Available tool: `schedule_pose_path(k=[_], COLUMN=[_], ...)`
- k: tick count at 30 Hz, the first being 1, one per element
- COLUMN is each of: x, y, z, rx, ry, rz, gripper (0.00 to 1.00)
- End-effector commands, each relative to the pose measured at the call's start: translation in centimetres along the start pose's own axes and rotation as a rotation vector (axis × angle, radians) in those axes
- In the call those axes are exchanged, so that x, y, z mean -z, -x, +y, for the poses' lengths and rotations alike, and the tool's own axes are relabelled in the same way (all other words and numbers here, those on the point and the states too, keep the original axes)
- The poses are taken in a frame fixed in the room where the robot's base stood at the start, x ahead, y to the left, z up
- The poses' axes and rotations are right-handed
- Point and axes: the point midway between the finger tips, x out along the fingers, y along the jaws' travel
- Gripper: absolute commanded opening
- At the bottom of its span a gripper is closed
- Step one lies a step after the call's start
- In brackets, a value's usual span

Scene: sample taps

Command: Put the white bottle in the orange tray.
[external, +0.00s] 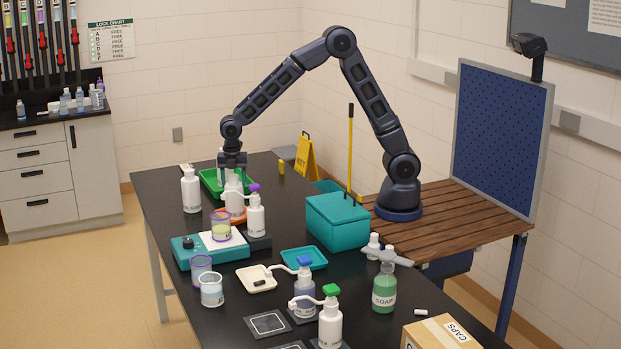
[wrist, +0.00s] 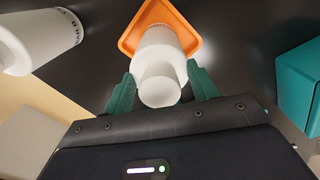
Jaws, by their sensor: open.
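A white bottle (external: 234,182) stands upright directly below my gripper (external: 232,162). In the wrist view the same bottle (wrist: 160,62) shows from above, its cap between the two green fingers of my gripper (wrist: 161,89). The fingers are open, with a gap on each side of the cap. The orange tray (wrist: 191,24) shows around the bottle's base, and the bottle appears to stand in it. In the external view only an edge of the orange tray (external: 240,219) shows; the bottles and a beaker in front hide the rest.
Another white bottle (external: 191,192) stands to the left, also in the wrist view (wrist: 35,40). A purple-topped pump bottle (external: 256,214) and a teal stirrer (external: 190,256) are close in front. A green tray (external: 208,178) lies behind; a teal box (external: 337,222) stands right.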

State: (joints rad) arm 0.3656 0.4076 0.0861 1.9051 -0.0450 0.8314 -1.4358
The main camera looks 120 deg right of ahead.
Motion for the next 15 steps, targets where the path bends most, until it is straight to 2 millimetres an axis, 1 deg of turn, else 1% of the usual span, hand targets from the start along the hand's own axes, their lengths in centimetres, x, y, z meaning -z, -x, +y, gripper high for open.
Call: schedule_pose_path(k=[9,15], x=[-0.1,-0.1], y=[6.0,9.2], z=[0.1,0.1], rx=[-0.005,-0.004], ry=[-0.001,-0.001], rz=[0.0,0.0], gripper=[0.58,0.58])
